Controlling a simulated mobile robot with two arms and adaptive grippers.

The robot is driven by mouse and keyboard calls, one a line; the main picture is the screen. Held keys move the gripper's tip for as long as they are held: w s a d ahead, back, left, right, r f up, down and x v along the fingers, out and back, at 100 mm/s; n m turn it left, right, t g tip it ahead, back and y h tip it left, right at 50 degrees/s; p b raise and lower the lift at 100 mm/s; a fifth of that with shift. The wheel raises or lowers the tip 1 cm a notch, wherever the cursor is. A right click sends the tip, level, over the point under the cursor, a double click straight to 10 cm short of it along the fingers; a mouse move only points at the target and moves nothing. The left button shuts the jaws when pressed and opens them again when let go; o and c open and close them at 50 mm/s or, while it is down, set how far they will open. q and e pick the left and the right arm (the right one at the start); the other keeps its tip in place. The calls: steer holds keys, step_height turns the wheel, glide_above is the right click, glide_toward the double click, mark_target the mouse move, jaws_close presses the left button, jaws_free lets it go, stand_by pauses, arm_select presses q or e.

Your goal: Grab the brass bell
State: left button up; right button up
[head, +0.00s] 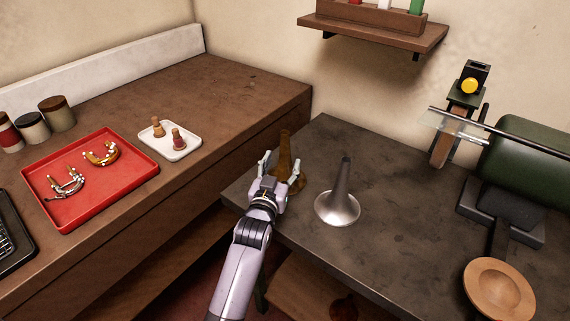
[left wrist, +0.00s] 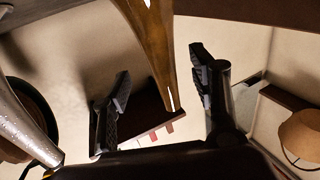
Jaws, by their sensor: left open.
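The brass bell (head: 285,152) stands flare down on the dark grey workbench (head: 330,260), near its left edge, with its narrow end up. My left gripper (head: 281,167) is at the bell, open, and hides part of its lower body. In the left wrist view the brass bell (left wrist: 150,35) runs between the two spread fingers of the left gripper (left wrist: 160,80), with gaps on both sides. My right gripper is not in view.
A silver bell (head: 340,205) stands close to the right of the brass bell. A wooden dish (head: 498,290) and a machine with a green drum (head: 525,160) are at the right. The brown counter (head: 230,90) at left holds a red tray (head: 125,190).

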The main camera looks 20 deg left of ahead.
mark_target(283, 156)
arm_select(q)
steer(key=w, duration=0.2)
steer(key=w+p, duration=0.1)
steer(key=shift+w+a+r, duration=0.2)
steer(key=shift+w+r, duration=0.05)
steer(key=shift+w, duration=0.1)
steer(key=shift+w+f, duration=0.1)
steer(key=shift+w, duration=0.4)
steer(key=shift+c, duration=0.2)
jaws_close()
